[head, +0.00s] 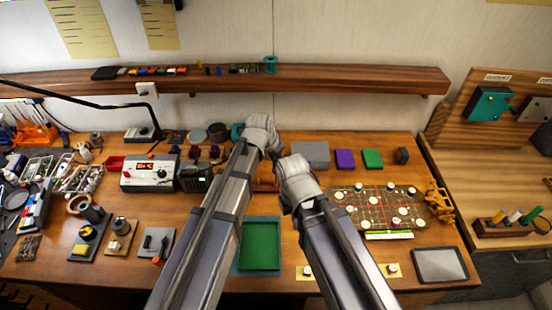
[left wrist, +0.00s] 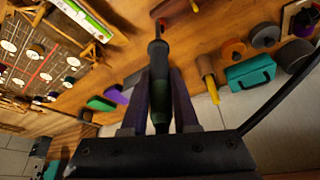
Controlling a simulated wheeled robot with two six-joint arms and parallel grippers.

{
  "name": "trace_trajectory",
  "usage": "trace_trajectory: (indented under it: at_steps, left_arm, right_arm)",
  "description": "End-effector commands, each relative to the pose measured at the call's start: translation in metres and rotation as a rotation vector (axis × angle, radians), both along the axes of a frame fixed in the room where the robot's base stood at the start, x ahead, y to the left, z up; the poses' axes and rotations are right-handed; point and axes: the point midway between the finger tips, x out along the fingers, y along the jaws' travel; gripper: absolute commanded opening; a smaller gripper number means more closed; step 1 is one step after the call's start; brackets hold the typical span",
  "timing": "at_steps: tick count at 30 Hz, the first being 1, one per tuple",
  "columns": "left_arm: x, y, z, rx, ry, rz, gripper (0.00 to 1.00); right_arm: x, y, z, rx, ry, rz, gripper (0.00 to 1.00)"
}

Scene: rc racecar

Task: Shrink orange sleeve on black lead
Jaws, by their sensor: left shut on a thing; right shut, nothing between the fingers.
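My left gripper (left wrist: 160,85) is shut on a dark pen-shaped tool (left wrist: 158,60) with a thin tip pointing away from the fingers. In the head view my left gripper (head: 262,132) is largely hidden behind its wrist, above the back middle of the bench. My right gripper (head: 292,165) is shut and empty, just right of and nearer than the left one; its fingertips are mostly hidden. A brown board (head: 350,212) with several white round posts and a red line lies to its right. I cannot make out the orange sleeve or the black lead.
A green tray (head: 260,243) lies between my forearms. A grey box (head: 311,154), a purple block (head: 344,159) and a green block (head: 372,159) stand behind the board. A white station (head: 150,175) is on the left. A wooden shelf (head: 330,80) crosses the wall.

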Motion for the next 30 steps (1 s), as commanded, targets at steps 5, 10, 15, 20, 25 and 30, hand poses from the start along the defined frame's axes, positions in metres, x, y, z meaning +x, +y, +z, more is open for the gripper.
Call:
trace_trajectory:
  at_steps: [5,10,15,20,25,30]
  left_arm:
    - [0.0,0.0,0.0008,0.0,0.0,0.0,0.0]
    - [0.0,0.0,0.0008,0.0,0.0,0.0,0.0]
    - [0.0001,0.0,-0.0002,0.0,0.0,0.0,0.0]
    - [0.0,0.0,-0.003,0.0,0.0,0.0,0.0]
    - [0.0001,0.0,-0.0065,0.0,0.0,0.0,0.0]
    - [0.0,0.0,-0.0092,0.0,0.0,0.0,0.0]
  right_arm:
    - [-0.0001,0.0,0.0007,0.0,0.0,0.0,0.0]
    - [-0.0001,0.0,0.0007,0.0,0.0,0.0,0.0]
    - [0.0,0.0001,-0.0002,0.0,0.0,0.0,0.0]
    - [0.0,0.0,-0.003,0.0,0.0,0.0,0.0]
    - [0.0,0.0,-0.0064,0.0,0.0,0.0,0.0]
    - [0.0,0.0,-0.0093,0.0,0.0,0.0,0.0]
